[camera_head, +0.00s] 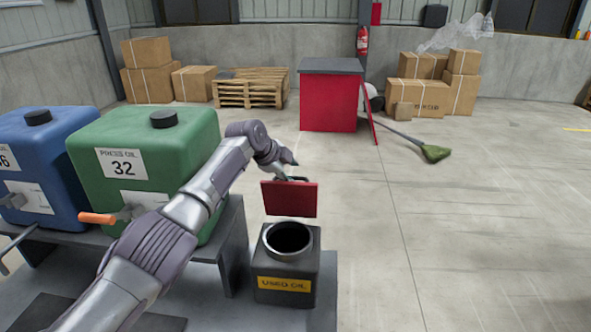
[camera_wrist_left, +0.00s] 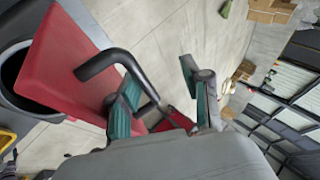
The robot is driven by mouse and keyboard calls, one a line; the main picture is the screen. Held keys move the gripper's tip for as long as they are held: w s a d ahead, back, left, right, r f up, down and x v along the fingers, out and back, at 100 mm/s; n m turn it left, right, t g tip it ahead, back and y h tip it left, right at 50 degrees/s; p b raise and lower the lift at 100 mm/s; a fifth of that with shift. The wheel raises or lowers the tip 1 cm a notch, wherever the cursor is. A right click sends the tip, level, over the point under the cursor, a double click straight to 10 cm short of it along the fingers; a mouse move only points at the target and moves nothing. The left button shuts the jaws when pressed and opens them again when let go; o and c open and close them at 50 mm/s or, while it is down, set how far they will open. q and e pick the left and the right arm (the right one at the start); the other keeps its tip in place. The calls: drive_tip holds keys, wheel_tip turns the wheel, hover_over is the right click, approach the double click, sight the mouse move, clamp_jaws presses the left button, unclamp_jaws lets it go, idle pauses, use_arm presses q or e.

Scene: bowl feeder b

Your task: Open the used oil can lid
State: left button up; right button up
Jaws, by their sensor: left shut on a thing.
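The used oil can (camera_head: 268,270) is a dark square can with a yellow label and a round open mouth. The red lid (camera_head: 289,199) is off the mouth, standing nearly upright above and behind it. My left gripper (camera_head: 287,172) is at the lid's top edge, shut on the lid's black handle (camera_wrist_left: 112,60). In the left wrist view the red lid (camera_wrist_left: 65,65) fills the left side, with the can's dark mouth (camera_wrist_left: 14,75) partly hidden behind it. The left fingers (camera_wrist_left: 163,105) show around the handle's end; their exact contact is hard to see. My right gripper is out of view.
A green oil tank (camera_head: 190,150) and a blue tank (camera_head: 50,130) stand on a dark bench left of the can. A red cabinet (camera_head: 329,100), pallets (camera_head: 250,90), boxes (camera_head: 430,90) and a broom (camera_head: 435,152) are farther back. Floor to the right is clear.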

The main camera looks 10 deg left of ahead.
use_arm(q)
drive_tip(key=a+r+p, duration=0.2)
drive_tip(key=r+p, duration=0.2)
drive_tip(key=r, duration=0.2)
drive_tip(key=s+a+r+p, duration=0.1)
drive_tip(key=a+r+p, duration=0.2)
drive_tip(key=r, duration=0.4)
drive_tip(key=shift+s+a+t+p, duration=0.25)
drive_tip(key=shift+t+p, duration=0.05)
drive_tip(key=shift+p, duration=0.1)
